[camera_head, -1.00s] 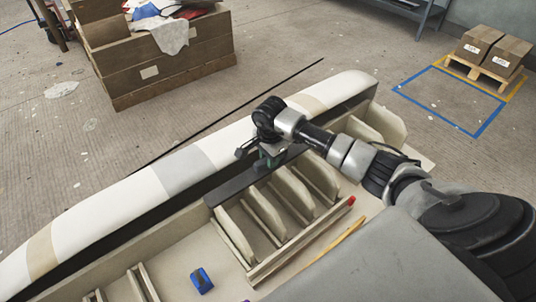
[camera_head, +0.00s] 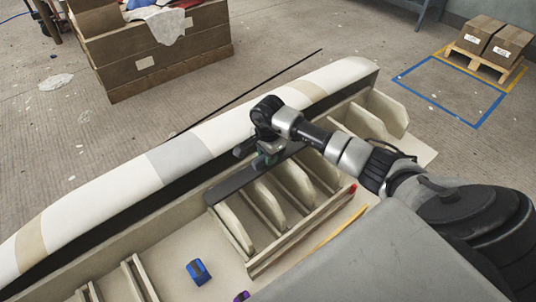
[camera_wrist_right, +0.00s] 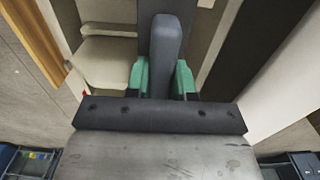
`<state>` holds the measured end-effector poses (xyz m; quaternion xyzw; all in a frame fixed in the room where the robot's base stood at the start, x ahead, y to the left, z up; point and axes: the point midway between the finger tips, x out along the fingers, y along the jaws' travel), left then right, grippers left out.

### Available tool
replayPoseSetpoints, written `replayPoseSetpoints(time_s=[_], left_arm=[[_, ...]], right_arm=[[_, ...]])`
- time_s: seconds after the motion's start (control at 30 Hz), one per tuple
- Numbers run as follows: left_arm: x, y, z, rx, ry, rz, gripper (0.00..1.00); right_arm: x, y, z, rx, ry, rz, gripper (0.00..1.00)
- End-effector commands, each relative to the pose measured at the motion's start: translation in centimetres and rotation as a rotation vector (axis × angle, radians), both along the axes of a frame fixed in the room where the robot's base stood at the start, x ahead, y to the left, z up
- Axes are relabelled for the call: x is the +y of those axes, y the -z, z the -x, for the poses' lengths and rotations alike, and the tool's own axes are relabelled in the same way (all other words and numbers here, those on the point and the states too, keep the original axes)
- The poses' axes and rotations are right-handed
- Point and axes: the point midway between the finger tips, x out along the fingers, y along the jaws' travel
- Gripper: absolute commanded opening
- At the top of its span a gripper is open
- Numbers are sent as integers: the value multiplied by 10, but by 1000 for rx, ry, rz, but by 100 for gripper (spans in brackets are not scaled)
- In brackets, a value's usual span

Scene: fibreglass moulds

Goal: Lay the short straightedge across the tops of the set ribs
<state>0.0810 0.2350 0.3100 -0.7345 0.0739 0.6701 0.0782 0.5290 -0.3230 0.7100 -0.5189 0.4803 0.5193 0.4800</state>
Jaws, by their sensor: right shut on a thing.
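The short straightedge, a dark grey bar (camera_head: 231,184), lies over the far ends of several pale set ribs (camera_head: 235,223) in the mould. Whether it rests on their tops or hovers just above, I cannot tell. My right gripper (camera_head: 266,156) is shut on the bar. In the right wrist view, the green fingertips of my right gripper (camera_wrist_right: 161,78) stand either side of the straightedge's raised grey part (camera_wrist_right: 166,45). My left gripper is not in view.
A long white mould flange with grey and tan bands (camera_head: 110,188) runs behind the ribs. A blue object (camera_head: 198,272) and a yellow stick (camera_head: 340,229) lie nearer. A wooden crate (camera_head: 165,65) and boxes on a pallet (camera_head: 485,60) stand on the floor.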

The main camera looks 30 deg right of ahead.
Motion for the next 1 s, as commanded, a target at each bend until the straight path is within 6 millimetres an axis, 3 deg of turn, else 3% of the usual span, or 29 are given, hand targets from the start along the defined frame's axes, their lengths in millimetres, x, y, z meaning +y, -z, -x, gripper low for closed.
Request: replayPoseSetpoints(time_s=[0.33, 0.37, 0.57, 0.9, 1.0], left_arm=[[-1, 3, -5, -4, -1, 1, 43], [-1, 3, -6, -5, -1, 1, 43], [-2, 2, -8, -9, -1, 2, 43], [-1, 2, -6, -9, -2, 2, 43], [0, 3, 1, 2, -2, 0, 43]], right_arm=[[0, 4, -1, -2, 0, 0, 0], [0, 4, -1, -2, 0, 0, 25], [0, 4, 0, -1, 0, 0, 53], [0, 5, 0, 1, 0, 0, 53], [0, -9, -1, -4, -1, 2, 53]])
